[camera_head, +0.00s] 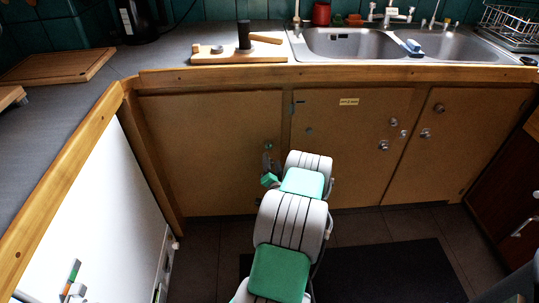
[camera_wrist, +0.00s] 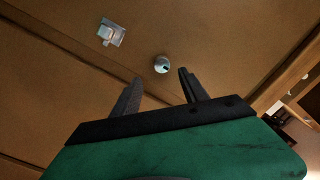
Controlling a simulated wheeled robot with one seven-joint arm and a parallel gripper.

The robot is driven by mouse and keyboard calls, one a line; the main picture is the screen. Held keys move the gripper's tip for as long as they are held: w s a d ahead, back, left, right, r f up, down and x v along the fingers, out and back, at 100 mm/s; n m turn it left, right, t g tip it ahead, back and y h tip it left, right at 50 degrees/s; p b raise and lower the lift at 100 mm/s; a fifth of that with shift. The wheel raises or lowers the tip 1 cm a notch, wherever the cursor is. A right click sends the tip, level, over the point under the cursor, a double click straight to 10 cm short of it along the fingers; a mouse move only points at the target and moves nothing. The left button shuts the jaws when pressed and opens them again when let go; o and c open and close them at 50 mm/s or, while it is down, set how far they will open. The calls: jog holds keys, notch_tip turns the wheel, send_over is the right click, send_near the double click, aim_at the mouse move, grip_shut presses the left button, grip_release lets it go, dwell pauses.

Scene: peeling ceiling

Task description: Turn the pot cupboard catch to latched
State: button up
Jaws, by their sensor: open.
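My gripper (camera_wrist: 160,75) is open in the wrist view, with two dark fingers apart and nothing between them. A round metal knob (camera_wrist: 161,64) shows on the brown cupboard front just beyond the fingertips; no contact is visible. A small silvery catch plate (camera_wrist: 111,33) with a paler middle piece is fixed up and left of the knob, apart from the fingers. Its exact turn position is unclear. In the head view, my arm reaches toward the cupboard doors (camera_head: 345,165) under the sink, and its end partly covers grey metal fittings (camera_head: 267,161). A yellow label (camera_head: 349,101) there is too small to read.
The wooden counter edge (camera_head: 330,74) runs above the doors. A white appliance (camera_head: 95,215) stands at left. A dark mat (camera_head: 385,272) lies on the floor.

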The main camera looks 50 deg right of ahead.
aim_at(269, 147)
jog(key=x, duration=0.7)
jog(key=shift+w+d+r+p, duration=0.1)
jog(key=shift+w+p, duration=0.1)
jog(key=shift+p, duration=0.2)
jog(key=shift+c, duration=0.4)
grip_shut()
